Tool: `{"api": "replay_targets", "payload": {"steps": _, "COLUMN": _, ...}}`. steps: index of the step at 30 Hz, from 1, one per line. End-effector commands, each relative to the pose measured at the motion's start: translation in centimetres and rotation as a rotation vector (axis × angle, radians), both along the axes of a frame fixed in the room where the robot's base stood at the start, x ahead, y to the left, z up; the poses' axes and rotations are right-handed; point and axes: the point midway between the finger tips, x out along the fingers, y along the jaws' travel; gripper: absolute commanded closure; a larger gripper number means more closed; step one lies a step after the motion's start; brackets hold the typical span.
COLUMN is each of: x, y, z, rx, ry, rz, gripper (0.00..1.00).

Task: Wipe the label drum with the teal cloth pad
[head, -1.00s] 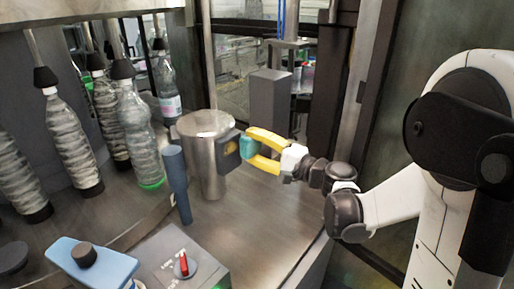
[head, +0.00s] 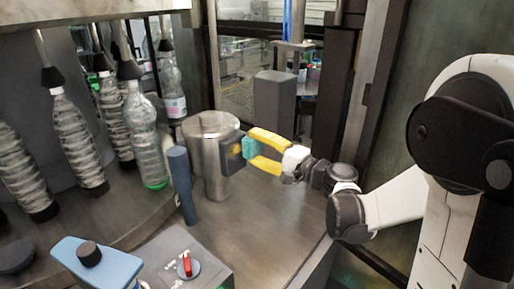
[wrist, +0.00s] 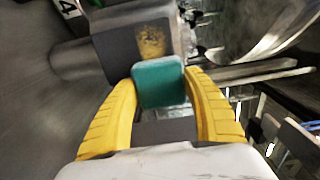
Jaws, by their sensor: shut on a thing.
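The label drum (head: 211,165) is a silver metal cylinder standing upright on the machine deck. A dark grey block (head: 228,157) sits at its right side, with a yellow-brown smear (wrist: 152,41) on its face. My gripper (head: 254,148) has yellow fingers and is shut on the teal cloth pad (head: 249,148). In the wrist view the pad (wrist: 158,83) sits between the fingertips, just in front of the block and below the smear. The pad is close to the block; I cannot tell whether they touch. The pad's front face is hidden.
Clear bottles (head: 146,135) stand in a row under black heads at the left. A blue-grey post (head: 181,185) stands just left of the drum. A box with a red knob (head: 187,265) is in front. The deck right of the drum is clear.

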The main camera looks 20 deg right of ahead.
Motion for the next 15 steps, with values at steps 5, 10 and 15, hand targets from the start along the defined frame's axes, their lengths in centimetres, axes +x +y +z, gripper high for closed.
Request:
{"api": "replay_targets", "payload": {"steps": 5, "x": 0.31, "y": 0.18, "z": -0.01, "rx": 0.000, "ry": 0.000, "rz": -0.001, "gripper": 0.73}}
{"api": "replay_targets", "payload": {"steps": 10, "x": 0.60, "y": 0.36, "z": -0.01, "rx": 0.000, "ry": 0.000, "rz": -0.001, "gripper": 0.73}}
{"api": "replay_targets", "payload": {"steps": 15, "x": 0.87, "y": 0.58, "z": 0.00, "rx": 0.000, "ry": 0.000, "rz": 0.000, "gripper": 0.73}}
